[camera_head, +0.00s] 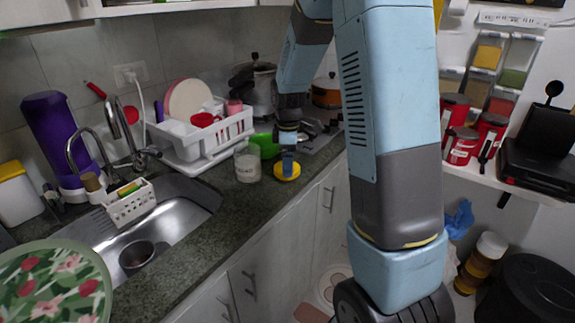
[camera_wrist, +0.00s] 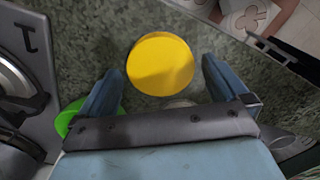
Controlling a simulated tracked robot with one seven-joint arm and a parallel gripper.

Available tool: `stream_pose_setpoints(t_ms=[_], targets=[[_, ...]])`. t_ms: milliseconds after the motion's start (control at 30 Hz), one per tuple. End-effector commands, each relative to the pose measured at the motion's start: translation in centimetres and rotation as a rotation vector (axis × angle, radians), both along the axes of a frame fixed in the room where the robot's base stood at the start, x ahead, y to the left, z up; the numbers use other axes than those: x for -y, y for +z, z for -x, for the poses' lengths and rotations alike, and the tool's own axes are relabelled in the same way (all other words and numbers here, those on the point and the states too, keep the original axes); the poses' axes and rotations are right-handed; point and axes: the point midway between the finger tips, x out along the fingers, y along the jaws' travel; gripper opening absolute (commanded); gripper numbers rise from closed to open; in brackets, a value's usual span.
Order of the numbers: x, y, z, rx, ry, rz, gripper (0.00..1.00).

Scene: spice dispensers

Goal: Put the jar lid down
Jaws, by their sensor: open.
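The jar lid is a round yellow disc (camera_head: 287,171) on the dark green countertop, near its front edge. In the wrist view the yellow lid (camera_wrist: 160,64) lies flat on the counter, beyond and between my finger ends. My gripper (camera_head: 289,160) is right above the lid in the head view. Its two blue fingers (camera_wrist: 160,82) are spread apart with nothing between them. A clear jar (camera_head: 247,162) with pale contents stands just left of the lid in the head view. In the wrist view my gripper body hides most of what lies below.
A green bowl (camera_head: 266,145) stands behind the jar, and the stove (camera_head: 325,138) is to the right. A white dish rack (camera_head: 200,138) and the sink (camera_head: 180,215) lie to the left. The counter's front edge is close to the lid.

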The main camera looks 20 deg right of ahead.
Motion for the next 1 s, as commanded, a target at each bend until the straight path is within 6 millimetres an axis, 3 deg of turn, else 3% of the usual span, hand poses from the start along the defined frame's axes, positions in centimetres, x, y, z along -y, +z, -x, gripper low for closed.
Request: stream_pose_setpoints(t_ms=[400,700,867,1000], targets=[[0.0,7.9,-0.1,0.005,-0.001,0.0,1.0],[0.0,10.5,0.1,0.005,-0.007,0.0,1.0],[0.0,12.4,1.8,0.039,-0.082,-0.005,1.0],[0.0,15.1,5.0,0.097,-0.218,-0.019,1.0]])
